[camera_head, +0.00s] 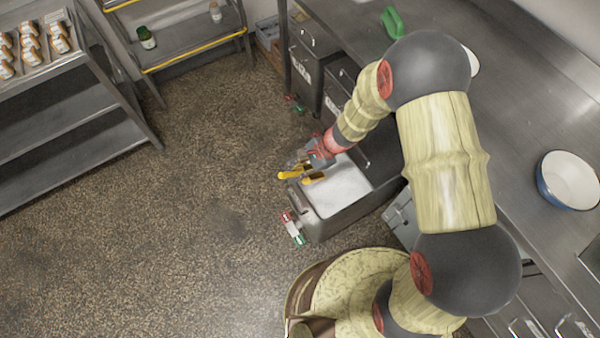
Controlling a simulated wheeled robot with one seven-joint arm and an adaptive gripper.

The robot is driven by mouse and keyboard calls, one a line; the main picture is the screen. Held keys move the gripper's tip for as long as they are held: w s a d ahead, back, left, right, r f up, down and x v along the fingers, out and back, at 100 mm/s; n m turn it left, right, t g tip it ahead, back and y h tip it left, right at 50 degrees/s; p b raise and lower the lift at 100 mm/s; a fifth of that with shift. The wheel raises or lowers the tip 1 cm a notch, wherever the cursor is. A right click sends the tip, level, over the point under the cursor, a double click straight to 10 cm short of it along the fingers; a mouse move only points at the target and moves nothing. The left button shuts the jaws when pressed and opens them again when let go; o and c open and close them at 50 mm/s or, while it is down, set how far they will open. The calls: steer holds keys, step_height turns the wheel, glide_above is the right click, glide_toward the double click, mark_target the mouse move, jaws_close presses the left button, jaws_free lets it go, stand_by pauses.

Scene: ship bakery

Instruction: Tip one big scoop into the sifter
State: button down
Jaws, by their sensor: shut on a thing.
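My gripper (304,169) is low over the left side of an open grey bin (327,228) that holds white, flour-like powder (343,190). Yellow parts (287,175) show at its fingertips. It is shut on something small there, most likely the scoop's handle. The scoop's bowl and any load in it cannot be made out. I cannot pick out a sifter for sure. A blue and white round bowl (569,181) stands on the steel counter at the right. Part of a white round thing (474,63) shows behind my arm.
The steel counter (515,125) runs along the right, with drawers (312,40) under it. A green object (392,21) lies near its far end. A rack with baked goods (35,50) stands at the left, and a yellow-edged shelf (190,55) at the back.

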steer(key=shift+f+b, duration=0.45)
steer(key=shift+f, duration=0.2)
steer(key=shift+w+d+f+h+b, duration=0.3)
steer(key=shift+w+d+f+b, duration=1.35)
steer(key=shift+f, duration=1.85)
steer(key=shift+w+d+f+h+b, duration=0.3)
steer(key=shift+w+d+f+b, duration=0.6)
steer(key=shift+d+f+b, duration=2)
steer(key=shift+s+a+r+n+t+h+p, duration=0.15)
steer(key=shift+s+a+r+t+h+p, duration=0.45)
steer(key=shift+a+r+p, duration=0.8)
steer(key=shift+s+a+r+n+t+h+p, duration=0.1)
steer(key=shift+s+a+r+t+h+p, duration=0.45)
steer(key=shift+a+r+p, duration=0.85)
steer(key=shift+s+a+r+n+t+h+p, duration=0.15)
steer(key=shift+s+a+r+t+h+p, duration=0.5)
steer(key=shift+p, duration=1.15)
steer(key=shift+s+a+r, duration=0.15)
steer(key=shift+a+r, duration=0.1)
steer(key=shift+r, duration=0.1)
